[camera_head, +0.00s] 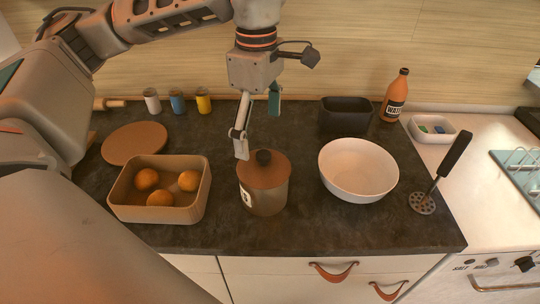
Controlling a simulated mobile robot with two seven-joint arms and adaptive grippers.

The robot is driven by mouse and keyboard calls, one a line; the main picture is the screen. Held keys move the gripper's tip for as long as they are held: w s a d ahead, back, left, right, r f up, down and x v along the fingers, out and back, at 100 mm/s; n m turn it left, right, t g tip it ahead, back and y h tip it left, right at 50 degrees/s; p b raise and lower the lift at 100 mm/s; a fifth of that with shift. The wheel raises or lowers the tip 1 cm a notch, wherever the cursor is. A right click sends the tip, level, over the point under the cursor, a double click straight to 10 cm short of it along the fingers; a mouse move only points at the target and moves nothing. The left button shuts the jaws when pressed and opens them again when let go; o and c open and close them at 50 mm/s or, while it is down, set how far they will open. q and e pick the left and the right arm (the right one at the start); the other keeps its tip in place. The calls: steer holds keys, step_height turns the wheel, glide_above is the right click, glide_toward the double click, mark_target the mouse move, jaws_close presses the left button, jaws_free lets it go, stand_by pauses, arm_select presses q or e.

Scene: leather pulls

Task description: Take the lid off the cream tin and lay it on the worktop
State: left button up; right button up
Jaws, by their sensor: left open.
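The cream tin (268,200) stands upright on the dark worktop (300,228), near the middle front, with a partly visible label on its left side. My left gripper (258,125) reaches down from above, just behind the tin. Its fingers are spread and nothing is between them. One fingertip appears close to the lid's back left edge; whether it touches cannot be told. My right gripper is not in view.
A box of oranges (119,205) stands left of the tin, with a round brown board (135,143) behind it. A white bowl (358,170) is close on the right. A black container (346,115), bottle (394,96) and masher (440,173) are farther right. Small cans (177,101) line the back.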

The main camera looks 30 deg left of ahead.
mark_target(263, 153)
arm_select(q)
steer(key=shift+d+f, duration=0.2)
steer(key=shift+f, duration=1.7)
steer(key=shift+d+f, duration=0.2)
steer(key=shift+f, duration=1.7)
